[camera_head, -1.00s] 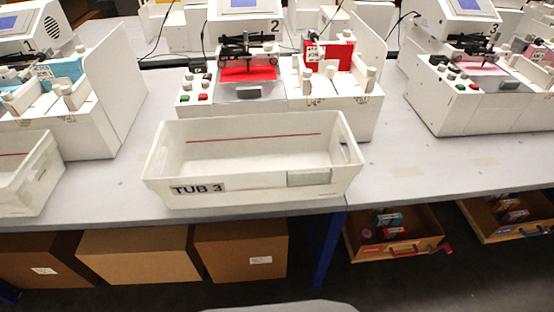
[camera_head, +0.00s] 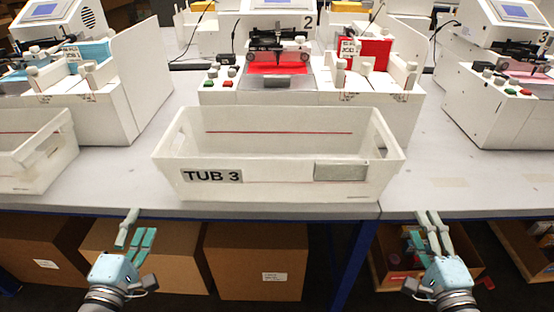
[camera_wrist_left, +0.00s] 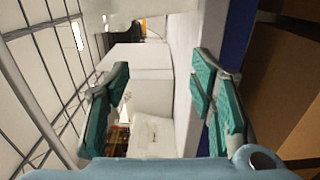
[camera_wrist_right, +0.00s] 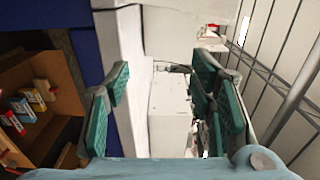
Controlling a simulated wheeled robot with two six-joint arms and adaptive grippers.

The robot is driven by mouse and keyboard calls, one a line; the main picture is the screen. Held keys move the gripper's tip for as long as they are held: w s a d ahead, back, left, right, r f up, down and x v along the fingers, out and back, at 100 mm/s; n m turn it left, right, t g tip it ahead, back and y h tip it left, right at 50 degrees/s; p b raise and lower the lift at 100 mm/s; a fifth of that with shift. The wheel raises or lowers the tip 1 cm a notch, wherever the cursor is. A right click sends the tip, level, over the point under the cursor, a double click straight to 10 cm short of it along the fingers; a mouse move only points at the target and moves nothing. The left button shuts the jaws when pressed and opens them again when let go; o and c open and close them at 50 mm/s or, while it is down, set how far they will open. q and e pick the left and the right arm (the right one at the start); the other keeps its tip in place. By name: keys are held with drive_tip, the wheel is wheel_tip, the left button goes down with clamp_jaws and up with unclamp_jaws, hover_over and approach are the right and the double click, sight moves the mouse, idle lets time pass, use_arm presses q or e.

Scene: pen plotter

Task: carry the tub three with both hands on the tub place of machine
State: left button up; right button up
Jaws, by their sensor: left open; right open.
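Tub 3 (camera_head: 280,188) is a white open tub with handle cutouts at both ends and a red line inside. It stands upright at the front edge of the table, in front of machine 2 (camera_head: 290,20). My left gripper (camera_head: 134,233) is open and empty, low in front of the table edge, left of the tub and apart from it. My right gripper (camera_head: 433,235) is open and empty, in front of the table edge, right of the tub and apart from it. The wrist views show both jaws (camera_wrist_left: 160,95) (camera_wrist_right: 160,95) spread with nothing between them.
Another white tub (camera_head: 40,160) stands at the left. Machine 3 (camera_head: 500,110) is at the right, and a machine with blue parts (camera_head: 60,85) at the left. The table (camera_head: 440,180) is clear right of tub 3. Cardboard boxes (camera_head: 255,255) sit below the table.

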use_arm(q)
drive_tip(key=w, duration=1.2)
drive_tip(key=shift+w, duration=0.3)
use_arm(e)
drive_tip(key=w, duration=1.2)
drive_tip(key=shift+w, duration=0.3)
use_arm(q)
drive_tip(key=shift+w+d+f, duration=0.1)
drive_tip(key=shift+w+d, duration=0.35)
drive_tip(key=shift+d, duration=0.1)
use_arm(e)
drive_tip(key=shift+w+a+f, duration=0.1)
drive_tip(key=shift+w+a, duration=0.35)
drive_tip(key=shift+a, duration=0.1)
use_arm(q)
drive_tip(key=shift+s+d, duration=0.15)
drive_tip(key=shift+d, duration=0.1)
use_arm(e)
drive_tip(key=shift+s+a, duration=0.15)
drive_tip(key=shift+a, duration=0.1)
use_arm(q)
drive_tip(key=shift+d, duration=0.1)
drive_tip(key=shift+d, duration=0.25)
use_arm(e)
drive_tip(key=shift+a, duration=0.35)
